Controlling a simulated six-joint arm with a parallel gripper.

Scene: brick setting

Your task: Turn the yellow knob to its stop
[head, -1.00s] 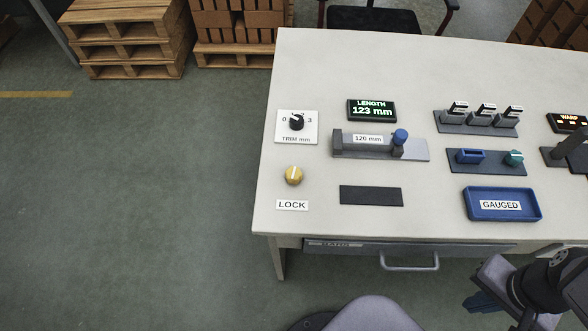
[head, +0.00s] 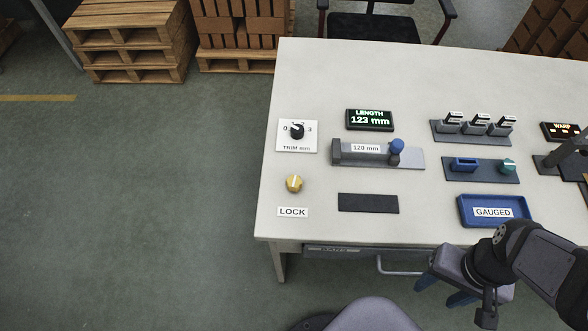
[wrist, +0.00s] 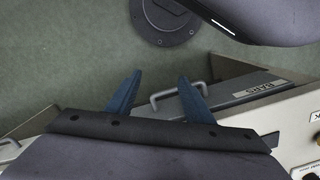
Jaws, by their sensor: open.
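The yellow knob (head: 294,183) sits near the left edge of the white table (head: 345,80). A pale pointer line on its top runs roughly up and down in the head view. A label reading LOCK (head: 292,212) lies just below it. My gripper (head: 446,291) is at the front edge of the table, far to the right of the knob. Its two blue fingers are apart and empty; they also show in the wrist view (wrist: 155,95), over the drawer front and floor.
A trim dial (head: 297,131) is above the knob. A length display (head: 369,119) reads 123 mm. A gauge slide (head: 375,154), a dark pad (head: 368,203) and a blue GAUGED tray (head: 493,210) lie to the right.

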